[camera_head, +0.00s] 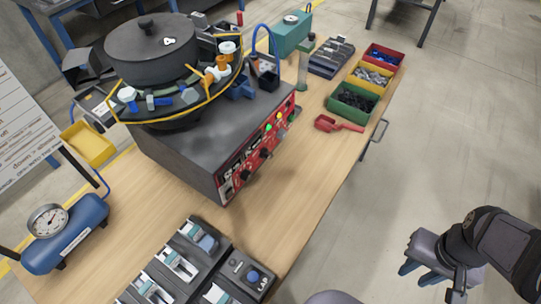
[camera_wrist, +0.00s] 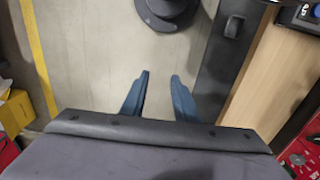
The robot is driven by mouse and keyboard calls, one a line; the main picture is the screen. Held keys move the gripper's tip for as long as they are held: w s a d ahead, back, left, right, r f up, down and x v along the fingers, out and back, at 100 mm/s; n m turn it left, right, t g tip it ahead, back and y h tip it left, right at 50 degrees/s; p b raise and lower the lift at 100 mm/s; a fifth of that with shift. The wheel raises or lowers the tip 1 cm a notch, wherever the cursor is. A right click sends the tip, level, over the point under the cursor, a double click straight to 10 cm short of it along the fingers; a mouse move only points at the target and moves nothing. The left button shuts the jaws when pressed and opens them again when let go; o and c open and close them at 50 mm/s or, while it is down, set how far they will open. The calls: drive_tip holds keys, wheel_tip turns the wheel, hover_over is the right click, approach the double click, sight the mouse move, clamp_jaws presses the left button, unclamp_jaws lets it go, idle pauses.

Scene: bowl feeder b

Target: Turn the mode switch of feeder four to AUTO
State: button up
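The bowl feeder (camera_head: 180,150) stands on the wooden table in the head view, a dark bowl with loose parts on a grey base. Its red control panel (camera_head: 257,152) faces right and carries dark knobs (camera_head: 265,153), a lit green lamp (camera_head: 268,128) and a yellow lamp (camera_head: 280,116). The labels, any number four and the switch position are too small to read. My gripper (camera_head: 417,272) is over the floor at the lower right, well away from the panel. In the wrist view my gripper (camera_wrist: 160,82) has its two blue fingers apart, with nothing between them.
Green (camera_head: 353,102), yellow (camera_head: 371,76) and red (camera_head: 383,57) bins and a red scoop (camera_head: 338,124) lie on the table's far right side. A blue air tank (camera_head: 66,235) and dark modules (camera_head: 200,265) stand nearer. Open floor (camera_head: 400,180) lies right of the table.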

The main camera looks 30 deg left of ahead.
drive_tip(key=w+a+f+n+t+b, duration=0.1)
drive_tip(key=w+a+f+n+t, duration=0.15)
drive_tip(key=w, duration=0.35)
drive_tip(key=w+a+f+n+t+b, duration=0.1)
drive_tip(key=w+n+t, duration=0.15)
drive_tip(key=w, duration=0.45)
drive_tip(key=w+a+f+n+t+b, duration=0.1)
drive_tip(key=w+n, duration=0.2)
drive_tip(key=w, duration=0.3)
drive_tip(key=w+a+f+n+t+y+b, duration=0.15)
drive_tip(key=w+a+n+y, duration=0.5)
drive_tip(key=a, duration=0.65)
drive_tip(key=n+g+y+b, duration=0.4)
drive_tip(key=n+g+y, duration=0.4)
drive_tip(key=n+y, duration=0.4)
approach(271, 157)
drive_tip(key=shift+h, duration=0.25)
drive_tip(key=shift+s+a+r+p, duration=0.15)
drive_tip(key=shift+a+p, duration=0.45)
drive_tip(key=shift+a, duration=1.4)
drive_tip(key=shift+a+r+p, duration=0.15)
drive_tip(key=shift+a+p, duration=0.4)
drive_tip(key=shift+a, duration=1.5)
clamp_jaws()
